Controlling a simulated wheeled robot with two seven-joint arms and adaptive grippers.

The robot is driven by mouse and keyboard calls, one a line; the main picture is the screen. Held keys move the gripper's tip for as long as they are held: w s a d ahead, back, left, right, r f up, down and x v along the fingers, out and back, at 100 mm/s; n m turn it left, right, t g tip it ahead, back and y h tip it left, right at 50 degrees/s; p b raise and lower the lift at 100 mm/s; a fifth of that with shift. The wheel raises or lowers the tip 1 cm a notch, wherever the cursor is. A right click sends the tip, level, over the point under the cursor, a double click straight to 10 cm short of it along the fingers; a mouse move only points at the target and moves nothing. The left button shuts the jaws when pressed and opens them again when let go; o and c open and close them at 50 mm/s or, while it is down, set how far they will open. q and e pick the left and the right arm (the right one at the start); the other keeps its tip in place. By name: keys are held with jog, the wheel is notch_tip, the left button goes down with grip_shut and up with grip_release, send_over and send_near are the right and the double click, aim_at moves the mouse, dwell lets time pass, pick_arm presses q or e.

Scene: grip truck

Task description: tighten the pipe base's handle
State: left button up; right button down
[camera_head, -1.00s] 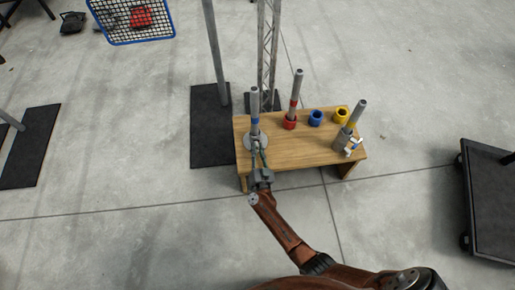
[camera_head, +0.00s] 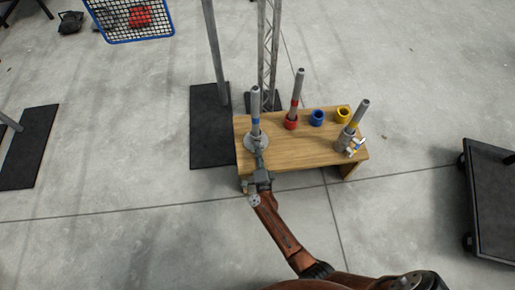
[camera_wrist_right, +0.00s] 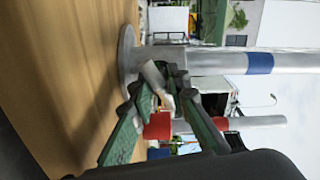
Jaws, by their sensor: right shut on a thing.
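The pipe base (camera_head: 249,145) is a round grey flange on the left end of the wooden bench. A grey pipe with a blue band (camera_head: 255,105) stands upright in it. In the right wrist view the base's flange (camera_wrist_right: 128,55) shows side-on, with a pale grey handle (camera_wrist_right: 152,75) on its near side. My right gripper (camera_head: 260,158) is at the front of the base. In the wrist view its green fingers (camera_wrist_right: 163,98) close on the handle, and the fingertips partly hide it. My left gripper is in neither view.
The wooden bench (camera_head: 290,152) also carries a pipe with a red band (camera_head: 297,92), a blue ring (camera_head: 317,118), a yellow ring (camera_head: 343,115) and a tilted pipe in a grey base (camera_head: 345,138) at right. A truss (camera_head: 268,60) stands behind. A dark cart (camera_head: 495,215) is at right.

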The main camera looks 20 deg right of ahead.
jog(key=shift+f+m, duration=0.15)
jog(key=shift+m, duration=0.35)
jog(key=m, duration=0.2)
jog(key=shift+m+b, duration=0.3)
jog(key=shift+b, duration=0.05)
jog(key=shift+m, duration=1)
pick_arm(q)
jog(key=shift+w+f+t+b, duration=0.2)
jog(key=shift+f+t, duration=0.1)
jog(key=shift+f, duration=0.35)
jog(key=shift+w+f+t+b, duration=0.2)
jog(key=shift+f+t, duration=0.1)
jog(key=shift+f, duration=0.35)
pick_arm(e)
jog(key=shift+m, duration=0.9)
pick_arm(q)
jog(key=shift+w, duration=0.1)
pick_arm(e)
jog(key=c, duration=1.7)
grip_release()
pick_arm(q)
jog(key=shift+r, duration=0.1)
pick_arm(e)
jog(key=shift+o, duration=0.2)
